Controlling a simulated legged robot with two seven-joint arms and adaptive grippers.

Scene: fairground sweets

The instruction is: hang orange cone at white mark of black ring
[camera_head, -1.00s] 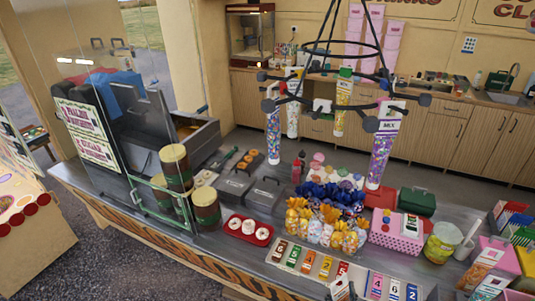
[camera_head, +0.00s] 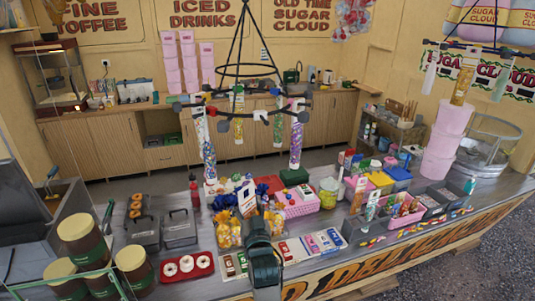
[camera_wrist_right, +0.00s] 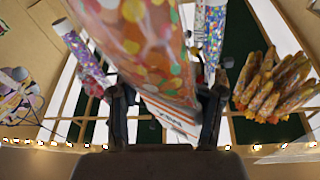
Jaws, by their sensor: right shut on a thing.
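The black ring (camera_head: 272,112) hangs level over the counter in the head view, with several filled cones hanging from it. A small white patch, which looks like the white mark (camera_head: 261,115), shows on its near side. My right gripper (camera_head: 257,222) is below the ring and apart from it. It is shut on the orange cone (camera_wrist_right: 150,45), which shows orange with coloured dots between the fingers in the right wrist view. A white label (camera_head: 247,198) shows above the gripper in the head view; the cone's body is mostly hidden there. My left gripper is not in view.
Orange-yellow bags (camera_head: 229,234) stand close beside my right gripper. A red tray (camera_head: 186,266) and brown jars (camera_head: 78,234) are at left. A pink box (camera_head: 299,204) and more goods crowd the right. A second hanging rack (camera_head: 480,47) is at far right.

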